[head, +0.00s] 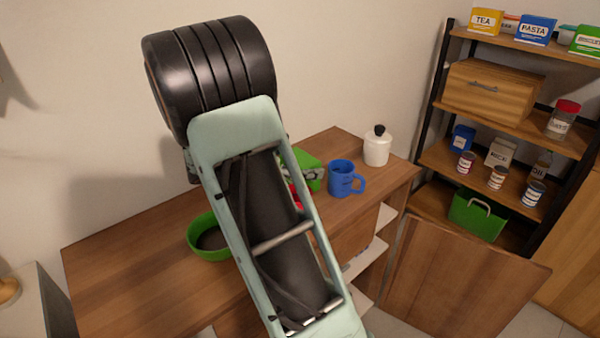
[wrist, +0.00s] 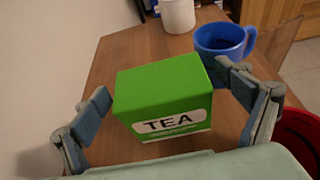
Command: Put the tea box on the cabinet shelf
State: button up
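A green tea box (wrist: 165,90) with a white TEA label stands on the wooden cabinet top, between the fingers of my gripper (wrist: 162,82) in the wrist view. The fingers are spread wide. The left finger is apart from the box; the right finger is close to its side, and I cannot tell if it touches.
A blue mug (head: 343,180) and a white lidded jar (head: 377,147) stand right of the box. A green bowl (head: 205,240) is at the left; a red thing (wrist: 300,140) is at the right in the wrist view. A rack (head: 500,120) holds a yellow TEA box (head: 485,22).

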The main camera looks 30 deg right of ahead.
jog(key=c, duration=1.3)
jog(key=shift+c, duration=1.1)
jog(key=shift+r, duration=0.15)
